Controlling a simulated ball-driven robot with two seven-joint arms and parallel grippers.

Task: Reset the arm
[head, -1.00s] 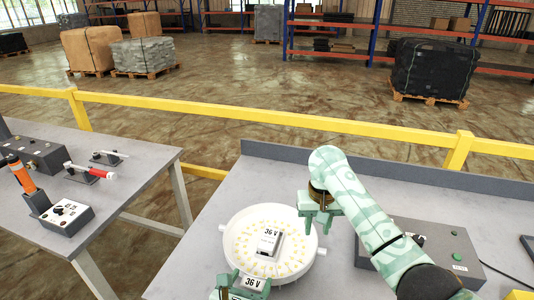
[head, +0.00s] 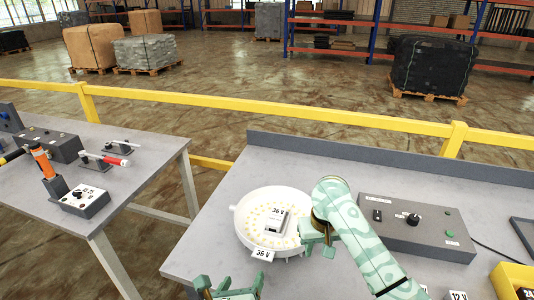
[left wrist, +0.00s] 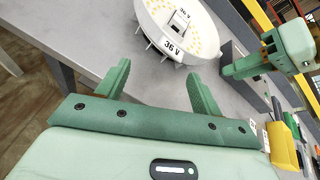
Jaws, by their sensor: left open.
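The white round light disc (head: 240,228) with yellow LEDs lies on the grey table at the right. A white module marked 36 V (head: 275,221) sits on its middle, and a 36 V tag (head: 263,254) is at its near rim. My left gripper (head: 231,286) is open and empty at the bottom edge, nearer than the disc and apart from it. In the left wrist view its fingers (left wrist: 160,88) are spread, with the disc (left wrist: 205,38) beyond them. My right gripper (head: 319,249) is just right of the disc, its fingers apart with nothing seen between them.
A grey control box (head: 415,225) with a knob stands right of my right arm. A yellow bin (head: 512,280) is at the right edge. A second table (head: 150,165) at the left holds boxes and tools. A yellow rail (head: 270,108) runs behind the tables.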

